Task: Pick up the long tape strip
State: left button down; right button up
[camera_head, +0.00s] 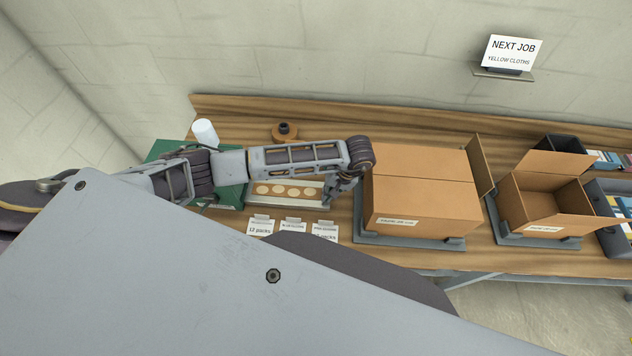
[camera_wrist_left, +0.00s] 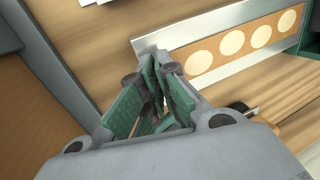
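A pale metal holder (camera_head: 318,203) on the table carries a brown strip with a row of cream discs (camera_head: 291,190). The holder also shows in the left wrist view (camera_wrist_left: 149,45), with the brown strip (camera_wrist_left: 199,62) running to the upper right. I cannot make out a separate long tape strip for certain. My left gripper (camera_head: 338,196) is at the holder's right end, beside the large carton. In the left wrist view its green-padded fingers (camera_wrist_left: 153,72) are close together at the holder's near end. Whether they hold anything is unclear. My right gripper is out of view.
A large closed carton (camera_head: 420,185) stands right of the gripper, and an open carton (camera_head: 545,200) farther right. Small cards (camera_head: 292,228) stand in front of the holder. A white cylinder (camera_head: 205,133) and an orange-brown round object (camera_head: 284,133) are behind my left arm.

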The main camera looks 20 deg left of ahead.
pick_arm(q)
jog(key=shift+r, duration=0.8)
notch_tip(320, 180, up, 8)
jog(key=b, duration=0.2)
jog(key=shift+r, duration=0.15)
